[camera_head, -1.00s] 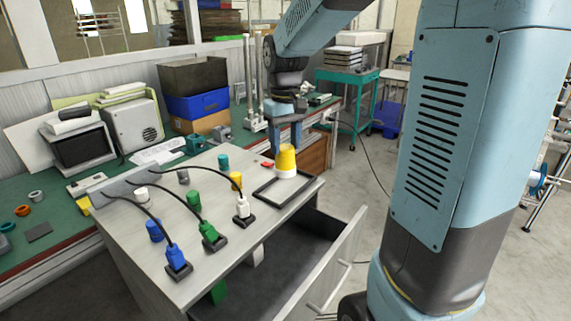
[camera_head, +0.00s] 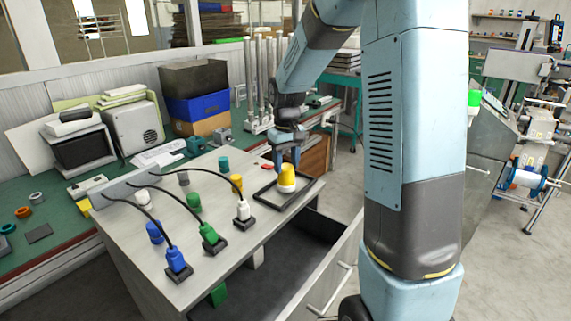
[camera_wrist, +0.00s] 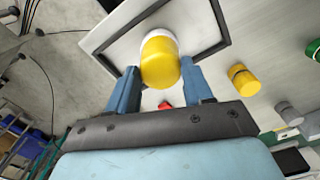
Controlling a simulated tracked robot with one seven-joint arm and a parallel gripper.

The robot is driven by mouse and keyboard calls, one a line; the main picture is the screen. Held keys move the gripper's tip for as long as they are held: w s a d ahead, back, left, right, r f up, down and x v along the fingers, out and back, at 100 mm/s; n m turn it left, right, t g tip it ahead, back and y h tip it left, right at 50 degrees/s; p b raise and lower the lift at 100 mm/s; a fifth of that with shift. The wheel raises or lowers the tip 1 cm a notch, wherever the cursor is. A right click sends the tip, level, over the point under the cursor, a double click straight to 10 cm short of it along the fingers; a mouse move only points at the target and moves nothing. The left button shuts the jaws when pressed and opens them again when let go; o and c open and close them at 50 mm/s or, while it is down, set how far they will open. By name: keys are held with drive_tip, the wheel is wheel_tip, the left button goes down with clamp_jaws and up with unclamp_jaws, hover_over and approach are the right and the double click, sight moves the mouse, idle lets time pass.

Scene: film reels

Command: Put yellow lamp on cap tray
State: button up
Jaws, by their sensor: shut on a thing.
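The yellow lamp (camera_head: 287,175), a yellow dome on a white base, is upright inside the outline of the dark-rimmed cap tray (camera_head: 263,195) on the grey cabinet top. My gripper (camera_head: 287,161) points down from above and is shut on the lamp. In the wrist view the lamp (camera_wrist: 160,62) sits between the two blue fingers of my gripper (camera_wrist: 163,80), with its white base over the tray floor and the tray's dark rim (camera_wrist: 215,20) around it. I cannot tell whether the base touches the tray.
A yellow cylinder (camera_head: 236,182), a white plug (camera_head: 243,210), a green plug (camera_head: 209,234) and a blue plug (camera_head: 176,260) stand left of the tray, with black cables arching over. A small red piece (camera_head: 267,166) lies behind the tray. An open drawer (camera_head: 325,262) is below.

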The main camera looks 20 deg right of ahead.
sight(286, 167)
drive_tip(key=shift+f, duration=0.25)
drive_tip(key=o, duration=1.4)
drive_tip(key=shift+f, duration=0.1)
wheel_tip(286, 167, up, 12)
drive_tip(key=s+r+m+t, duration=0.1)
drive_tip(key=s+r+t, duration=0.1)
drive_tip(key=s, duration=1.2)
drive_tip(key=s+r+m+t, duration=0.1)
drive_tip(key=s+r+t, duration=0.1)
drive_tip(key=s, duration=1.1)
drive_tip(key=shift+s+d+m+t, duration=0.3)
drive_tip(key=shift+s+m+t, duration=0.1)
drive_tip(key=shift+t, duration=0.4)
